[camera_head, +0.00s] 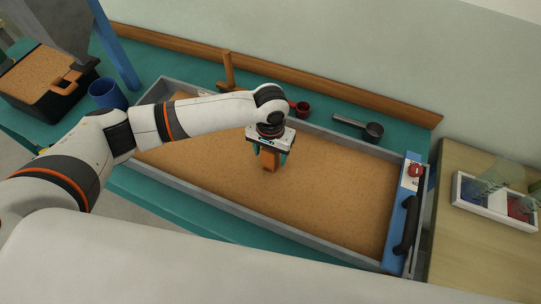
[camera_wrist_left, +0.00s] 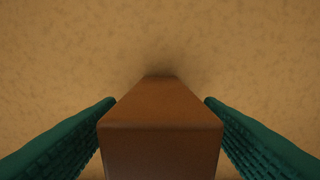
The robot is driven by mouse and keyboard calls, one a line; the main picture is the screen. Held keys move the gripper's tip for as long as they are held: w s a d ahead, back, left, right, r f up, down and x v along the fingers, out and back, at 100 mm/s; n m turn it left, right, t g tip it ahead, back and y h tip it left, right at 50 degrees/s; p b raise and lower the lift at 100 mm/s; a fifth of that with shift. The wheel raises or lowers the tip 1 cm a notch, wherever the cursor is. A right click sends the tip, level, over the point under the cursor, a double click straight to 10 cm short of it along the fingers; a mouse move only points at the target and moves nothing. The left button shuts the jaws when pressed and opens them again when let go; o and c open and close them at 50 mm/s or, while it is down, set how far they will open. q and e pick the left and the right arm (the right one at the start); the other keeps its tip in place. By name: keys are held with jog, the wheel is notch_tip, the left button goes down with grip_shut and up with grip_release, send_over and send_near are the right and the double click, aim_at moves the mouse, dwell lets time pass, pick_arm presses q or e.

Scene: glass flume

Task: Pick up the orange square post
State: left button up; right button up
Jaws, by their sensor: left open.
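The orange square post (camera_head: 268,160) stands in the sand of the long grey-framed flume, below my left gripper (camera_head: 269,158). In the left wrist view the post (camera_wrist_left: 160,140) shows its flat square top close to the camera, its body running down to the sand. My left gripper (camera_wrist_left: 160,135) is open, with one green finger on each side of the post. Narrow gaps show between the fingers and the post's sides. My right gripper is in neither view.
The sand bed (camera_head: 320,200) around the post is clear. A blue end panel (camera_head: 396,232) with a red knob and a black handle closes the flume's right end. Behind lie a dark scoop (camera_head: 373,130) and a red cup (camera_head: 302,108). A blue cup (camera_head: 107,94) stands at left.

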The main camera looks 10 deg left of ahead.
pick_arm(q)
jog(key=shift+f, duration=1.1)
jog(key=c, duration=1.2)
jog(key=shift+w+r, duration=0.1)
jog(key=shift+r, duration=0.05)
